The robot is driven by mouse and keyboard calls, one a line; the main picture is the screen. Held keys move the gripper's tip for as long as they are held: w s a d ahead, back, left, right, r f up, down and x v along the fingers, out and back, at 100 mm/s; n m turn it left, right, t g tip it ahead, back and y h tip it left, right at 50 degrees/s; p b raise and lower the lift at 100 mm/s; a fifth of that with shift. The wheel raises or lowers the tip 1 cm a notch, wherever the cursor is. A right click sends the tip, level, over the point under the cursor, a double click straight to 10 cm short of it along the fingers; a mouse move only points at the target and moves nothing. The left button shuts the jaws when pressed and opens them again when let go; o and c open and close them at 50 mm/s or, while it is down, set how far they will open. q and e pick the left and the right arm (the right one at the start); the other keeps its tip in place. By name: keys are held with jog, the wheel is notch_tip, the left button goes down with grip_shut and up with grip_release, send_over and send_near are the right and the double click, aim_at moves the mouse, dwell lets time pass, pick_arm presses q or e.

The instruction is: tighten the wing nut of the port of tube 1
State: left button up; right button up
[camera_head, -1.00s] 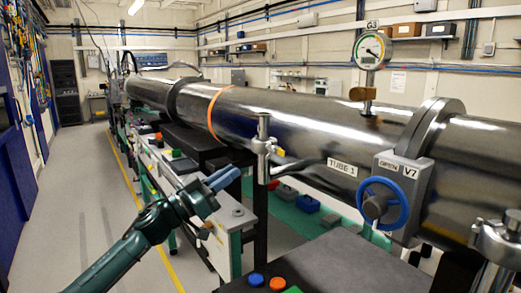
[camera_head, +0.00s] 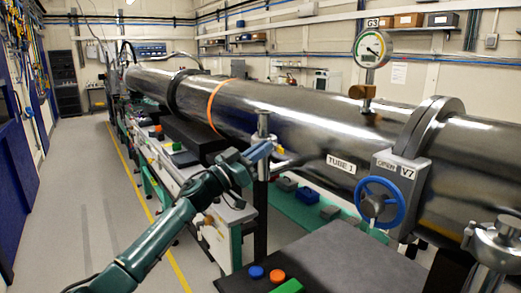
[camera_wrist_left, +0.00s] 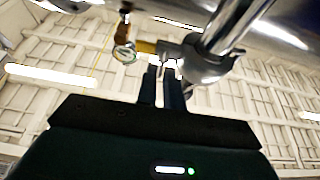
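Tube 1 (camera_head: 290,130) is a long shiny metal tube labelled TUBE 1. Its port (camera_head: 263,125) is a small upright metal fitting with a clamp on the tube's near side. The port's clamp also shows in the left wrist view (camera_wrist_left: 200,62), just beyond the fingertips. The wing nut is too small to make out clearly; the fingers partly cover that side of the clamp. My left gripper (camera_head: 262,151) is at the port's near side. In the left wrist view its two fingers (camera_wrist_left: 163,75) stand a narrow gap apart, with nothing clearly held. My right gripper is not in view.
Valve V7 (camera_head: 380,200) with a blue handwheel and gauge G3 (camera_head: 372,48) are to the right. A dark table (camera_head: 340,255) with blue, orange and green buttons is in front. Another metal fitting (camera_head: 497,245) stands at the right edge. The floor aisle (camera_head: 85,210) at left is clear.

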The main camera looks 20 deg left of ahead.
pick_arm(q)
grip_shut()
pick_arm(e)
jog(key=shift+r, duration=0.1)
